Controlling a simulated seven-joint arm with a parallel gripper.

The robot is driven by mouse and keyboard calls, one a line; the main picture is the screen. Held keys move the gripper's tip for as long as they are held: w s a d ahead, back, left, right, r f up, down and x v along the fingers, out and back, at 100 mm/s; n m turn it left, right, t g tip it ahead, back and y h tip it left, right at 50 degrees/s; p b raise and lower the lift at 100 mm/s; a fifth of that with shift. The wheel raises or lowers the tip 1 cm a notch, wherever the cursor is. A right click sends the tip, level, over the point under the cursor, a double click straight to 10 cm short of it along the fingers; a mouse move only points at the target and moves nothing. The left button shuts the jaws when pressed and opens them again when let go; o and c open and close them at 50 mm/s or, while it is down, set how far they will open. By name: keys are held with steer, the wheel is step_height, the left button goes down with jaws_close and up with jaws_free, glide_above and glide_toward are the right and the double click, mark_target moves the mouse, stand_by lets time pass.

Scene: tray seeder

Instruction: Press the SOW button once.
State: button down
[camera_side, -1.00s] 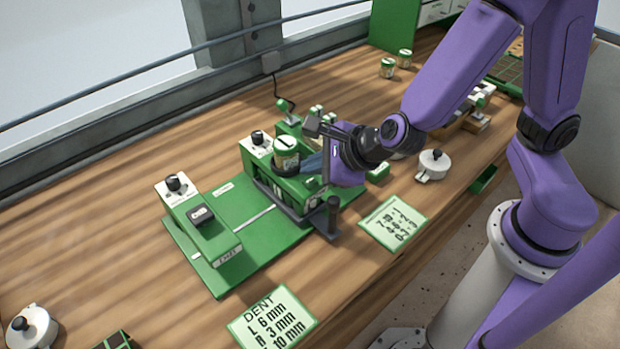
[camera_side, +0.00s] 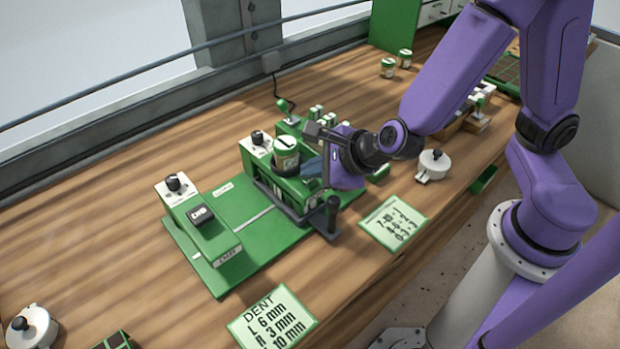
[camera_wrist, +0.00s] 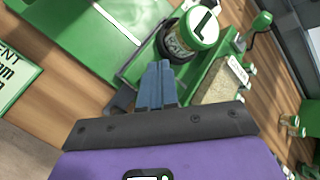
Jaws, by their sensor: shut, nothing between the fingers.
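My gripper (camera_side: 312,167) is shut and empty, its blue fingers close to the green seeder unit (camera_side: 262,182). In the wrist view the closed fingertips (camera_wrist: 155,75) are just beside the hopper jar (camera_wrist: 178,50), over the front of the unit; I cannot tell if they touch anything. I cannot make out a button clearly labelled SOW; part of the unit is hidden behind my gripper.
A black upright handle (camera_side: 332,215) stands close in front of my gripper. A green-knobbed lever (camera_side: 283,106) and several small pots are behind the unit.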

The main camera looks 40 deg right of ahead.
mark_target(314, 183)
steer(key=shift+f, duration=0.5)
stand_by(0.8)
steer(key=shift+r, duration=0.95)
steer(key=shift+r, duration=2.5)
